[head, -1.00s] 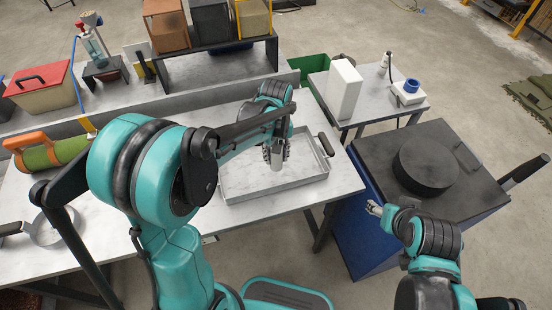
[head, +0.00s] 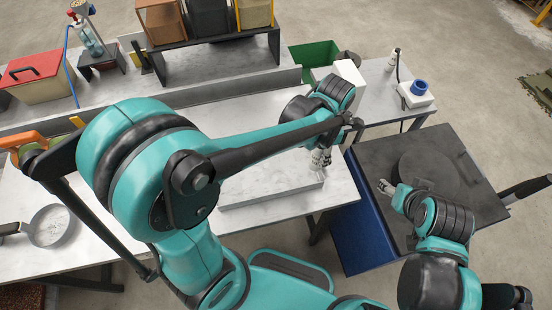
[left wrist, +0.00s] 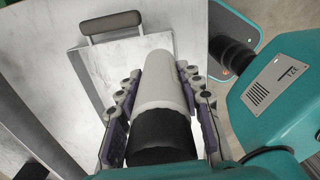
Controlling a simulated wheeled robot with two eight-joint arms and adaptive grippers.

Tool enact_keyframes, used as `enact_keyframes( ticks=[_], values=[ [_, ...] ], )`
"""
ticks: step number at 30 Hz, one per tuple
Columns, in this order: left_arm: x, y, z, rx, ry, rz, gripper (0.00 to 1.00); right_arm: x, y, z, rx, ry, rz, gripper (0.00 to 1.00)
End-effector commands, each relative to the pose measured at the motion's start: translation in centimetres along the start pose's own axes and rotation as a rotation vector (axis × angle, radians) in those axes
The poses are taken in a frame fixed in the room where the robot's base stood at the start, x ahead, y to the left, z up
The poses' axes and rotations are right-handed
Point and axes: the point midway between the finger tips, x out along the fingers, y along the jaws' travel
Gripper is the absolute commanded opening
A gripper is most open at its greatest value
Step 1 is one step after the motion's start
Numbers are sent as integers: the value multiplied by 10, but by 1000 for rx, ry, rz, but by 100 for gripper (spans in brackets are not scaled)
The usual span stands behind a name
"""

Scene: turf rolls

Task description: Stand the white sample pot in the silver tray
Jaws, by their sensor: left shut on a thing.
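My left gripper (head: 322,160) is shut on the white sample pot, a pale cylinder with a black end. The pot shows best in the left wrist view (left wrist: 162,80), between the fingers with the black end nearest the camera. In the head view it is mostly hidden by the hand. The silver tray (head: 265,198) lies on the table, partly hidden behind my left arm. The hand is over its right end; I cannot tell if the pot touches it. The tray's rim and dark handle also show in the left wrist view (left wrist: 112,26). My right gripper (head: 385,187) is small, near the black-topped cabinet.
The black-topped cabinet (head: 365,150) with a round black lid stands right of the table. A side table behind holds a white block (head: 350,75) and a blue-topped device (head: 416,95). A pan (head: 50,226) lies at left. A shelf with bins (head: 210,60) stands behind.

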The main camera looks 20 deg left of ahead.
Motion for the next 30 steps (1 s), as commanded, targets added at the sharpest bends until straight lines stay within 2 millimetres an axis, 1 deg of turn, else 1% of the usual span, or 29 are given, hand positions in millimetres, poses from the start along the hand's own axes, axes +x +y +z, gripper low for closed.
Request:
enact_keyframes(
  ticks=[1,6,9,12,15,19,26,30],
  values=[
    [9,10,-7,-8,0,0,4,4,0,3,0,0,0,56],
    [35,43,-32,-8,0,0,4,13,0,9,0,0,0,56],
    [47,60,-46,-6,0,0,4,17,0,12,0,0,0,56],
    [56,73,-55,-4,0,0,4,20,0,14,0,0,0,56],
    [61,80,-61,-1,0,0,4,21,0,15,0,0,0,56],
    [67,82,-62,2,0,0,4,22,0,16,0,0,0,56],
    [100,82,-62,2,0,0,4,33,0,24,0,0,0,56],
    [102,82,-62,2,0,0,4,33,0,23,0,0,0,56]
  ],
)
